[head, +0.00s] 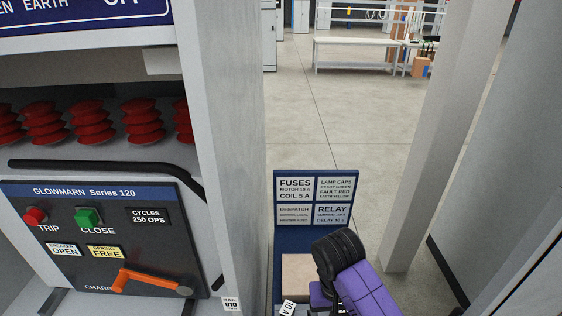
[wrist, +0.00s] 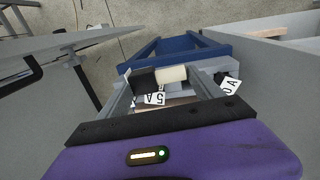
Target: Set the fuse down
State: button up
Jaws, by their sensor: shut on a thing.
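My gripper (head: 322,300) shows in the head view as a purple body with a black joint, low over the blue stand; its fingertips are not clear there. In the wrist view my gripper (wrist: 158,84) shows its purple body across the bottom. A pale, cream fuse (wrist: 173,74) lies beside a dark block at the fingertips, and the jaws are shut on it. It is over or inside a grey open bin (wrist: 207,108); I cannot tell whether it touches the floor of the bin. A white "5 A" label (wrist: 155,99) is at the bin.
A blue stand (head: 281,240) carries a sign board (head: 314,200) reading fuses, lamp caps and relay. A second label (wrist: 231,85), ending "0 A", is at the right. A cabinet with a breaker panel (head: 100,240) stands left; a grey post (head: 440,130) stands right. Open floor lies behind.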

jog(key=s+d+f, duration=0.5)
jog(key=s+d, duration=0.2)
jog(key=s, duration=0.1)
notch_tip(320, 180, down, 8)
jog(key=b, duration=0.7)
jog(key=shift+w+d+r, duration=0.15)
jog(key=shift+w+r, duration=0.1)
jog(key=shift+w, duration=0.1)
